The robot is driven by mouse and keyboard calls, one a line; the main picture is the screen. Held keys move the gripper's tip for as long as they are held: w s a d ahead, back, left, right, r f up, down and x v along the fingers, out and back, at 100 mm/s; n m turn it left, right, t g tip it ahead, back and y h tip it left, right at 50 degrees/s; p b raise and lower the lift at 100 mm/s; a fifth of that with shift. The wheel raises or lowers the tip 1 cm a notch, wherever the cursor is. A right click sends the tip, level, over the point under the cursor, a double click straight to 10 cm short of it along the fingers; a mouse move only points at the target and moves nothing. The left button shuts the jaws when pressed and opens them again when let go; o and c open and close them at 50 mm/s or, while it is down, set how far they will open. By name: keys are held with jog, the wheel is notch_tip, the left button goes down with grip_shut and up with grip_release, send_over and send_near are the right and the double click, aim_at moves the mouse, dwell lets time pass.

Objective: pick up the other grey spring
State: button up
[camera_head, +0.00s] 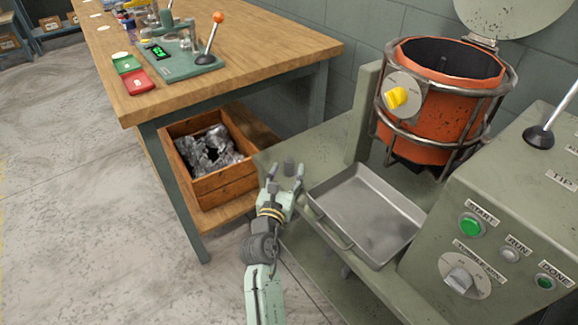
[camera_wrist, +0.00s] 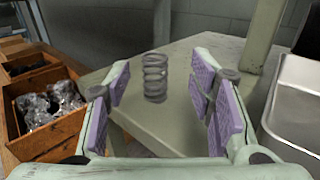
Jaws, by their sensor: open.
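A grey spring (camera_wrist: 155,78) stands upright on the green machine's flat ledge in the wrist view. It shows between my two purple-padded fingers, a little beyond their tips. In the head view the same spring (camera_head: 289,167) is a small grey cylinder on the ledge, just past my gripper (camera_head: 285,178). My gripper (camera_wrist: 163,95) is open and empty, its fingers spread to either side of the spring in the wrist view. I see no second grey spring in either view.
A metal tray (camera_head: 345,186) sits right of my gripper. A wooden crate (camera_head: 215,188) with crumpled silvery material is at the left on a low shelf. An orange drum (camera_head: 428,125) and a control panel stand at right. The wooden bench (camera_head: 270,42) is behind left.

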aim_at(288, 165)
jog(key=shift+a+x, duration=0.15)
jog(key=shift+x, duration=1.2)
jog(key=shift+a+x, duration=0.1)
jog(key=shift+x, duration=1.2)
jog(key=shift+f, duration=0.1)
jog(key=shift+c, duration=0.5)
grip_shut()
